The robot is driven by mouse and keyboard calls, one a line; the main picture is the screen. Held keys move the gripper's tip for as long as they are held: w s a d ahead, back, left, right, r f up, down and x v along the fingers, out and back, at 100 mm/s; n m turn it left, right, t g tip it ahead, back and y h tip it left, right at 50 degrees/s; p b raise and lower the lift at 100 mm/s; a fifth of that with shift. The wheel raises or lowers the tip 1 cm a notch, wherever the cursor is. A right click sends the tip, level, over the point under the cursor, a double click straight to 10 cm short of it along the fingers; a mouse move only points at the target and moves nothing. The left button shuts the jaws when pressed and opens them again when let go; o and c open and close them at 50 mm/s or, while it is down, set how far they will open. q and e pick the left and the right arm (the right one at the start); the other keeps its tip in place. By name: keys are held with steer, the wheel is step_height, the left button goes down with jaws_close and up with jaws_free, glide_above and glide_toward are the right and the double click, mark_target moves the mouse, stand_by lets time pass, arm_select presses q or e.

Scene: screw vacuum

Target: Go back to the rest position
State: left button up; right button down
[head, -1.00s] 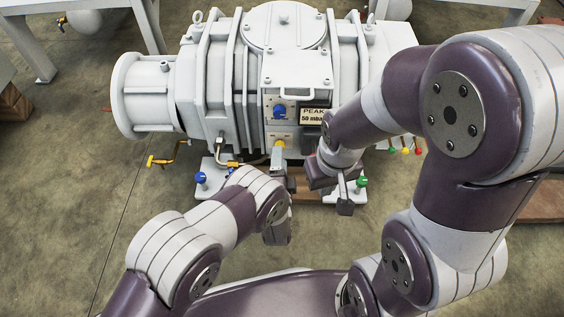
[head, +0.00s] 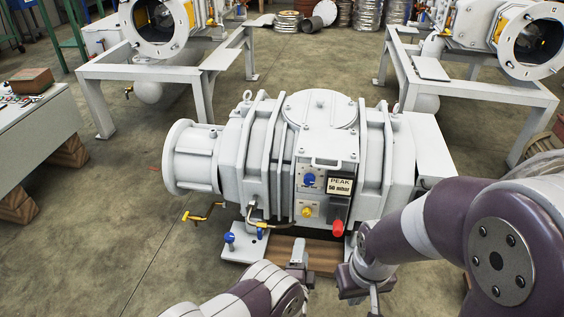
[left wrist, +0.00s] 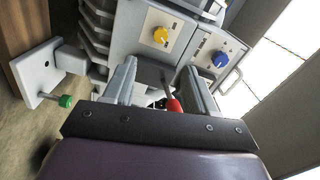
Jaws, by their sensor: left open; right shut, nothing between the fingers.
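The white vacuum pump (head: 255,165) stands in the middle of the head view. Its front panel has a blue knob (head: 309,180), a yellow knob (head: 306,212) and a "PEAK 50 mbar" sign (head: 341,184). A red-ended handle (head: 338,228) is below the sign. My left gripper (head: 298,252) is in front of the pump's base, open and apart from it. In the left wrist view, the red handle (left wrist: 174,105) shows between the fingers (left wrist: 160,78), beyond them. My right gripper (head: 373,300) is lower right of the red handle, shut and empty; its tips are hard to see.
A blue-knobbed foot (head: 229,239) and yellow valve (head: 196,216) sit at the pump's lower left. A green knob (left wrist: 66,101) shows in the left wrist view. White frames (head: 203,85) with equipment stand behind. A workbench (head: 28,122) is at left.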

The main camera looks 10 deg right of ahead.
arm_select(q)
steer(key=s+a+f+n+g+y, duration=0.1)
steer(key=s+a+f+n+g, duration=0.1)
steer(key=s+f+n+g, duration=0.55)
steer(key=s+a+r+n+g+y+p, duration=0.2)
steer(key=s+a+r+n+g+p, duration=0.25)
steer(key=s+a+r, duration=0.6)
steer(key=s+a+r+n+g+y+p, duration=0.2)
steer(key=s+a+r+n+g+p, duration=0.3)
steer(key=a+r, duration=1)
steer(key=w+a+r+n+t+p, duration=0.1)
steer(key=a+r+n+p, duration=0.15)
steer(key=r, duration=0.95)
step_height(320, 180, up, 35)
steer(key=p, duration=3.6)
steer(key=shift+w+p, duration=0.25)
steer(key=shift+p, duration=0.1)
